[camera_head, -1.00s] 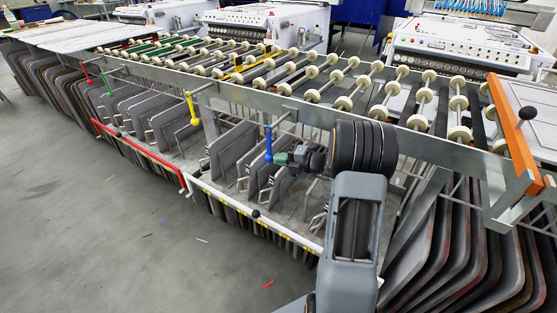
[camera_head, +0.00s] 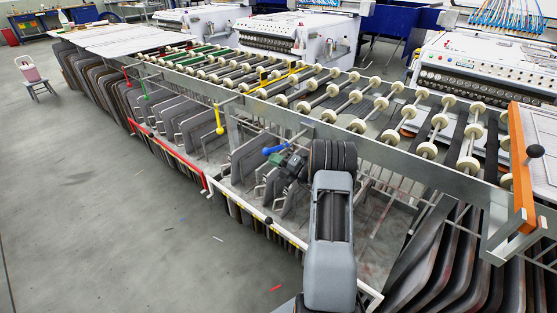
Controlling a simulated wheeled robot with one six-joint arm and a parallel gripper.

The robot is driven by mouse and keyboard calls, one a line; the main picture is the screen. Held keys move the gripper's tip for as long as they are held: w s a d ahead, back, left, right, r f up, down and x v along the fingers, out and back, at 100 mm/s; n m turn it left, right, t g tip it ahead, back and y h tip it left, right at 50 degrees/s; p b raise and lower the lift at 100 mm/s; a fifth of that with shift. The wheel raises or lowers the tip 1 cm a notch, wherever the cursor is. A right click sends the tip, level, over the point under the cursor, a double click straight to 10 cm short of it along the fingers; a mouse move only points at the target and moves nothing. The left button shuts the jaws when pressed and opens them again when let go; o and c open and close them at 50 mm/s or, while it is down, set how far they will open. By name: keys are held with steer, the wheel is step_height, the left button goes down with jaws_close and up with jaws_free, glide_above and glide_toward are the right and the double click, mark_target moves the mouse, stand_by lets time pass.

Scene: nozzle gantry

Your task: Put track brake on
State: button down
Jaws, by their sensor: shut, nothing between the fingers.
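A blue lever (camera_head: 275,150) sticks out to the left below the front rail of the roller track (camera_head: 355,126), lying close to level. My gripper (camera_head: 278,166) is shut and empty, right beside and just below the blue lever; whether they touch I cannot tell. A yellow lever (camera_head: 219,121), a green lever (camera_head: 144,91) and a red lever (camera_head: 127,81) hang down along the same rail farther left. No label shows which lever is the track brake.
Grey plates hang under the track. An orange bar (camera_head: 521,165) with a black knob (camera_head: 535,151) stands at the right end. A white rail (camera_head: 283,231) and a red rail (camera_head: 163,149) run low along the front.

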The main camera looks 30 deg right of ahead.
mark_target(267, 149)
steer(key=shift+w+a+r+p, duration=0.35)
steer(key=shift+w+r+p, duration=0.4)
steer(key=shift+w+r, duration=0.05)
steer(key=shift+w+a+r+p, duration=0.3)
steer(key=shift+w+r+p, duration=0.45)
steer(key=shift+w, duration=0.05)
steer(key=v, duration=1.3)
steer(key=shift+s+d, duration=0.25)
steer(key=shift+s, duration=0.1)
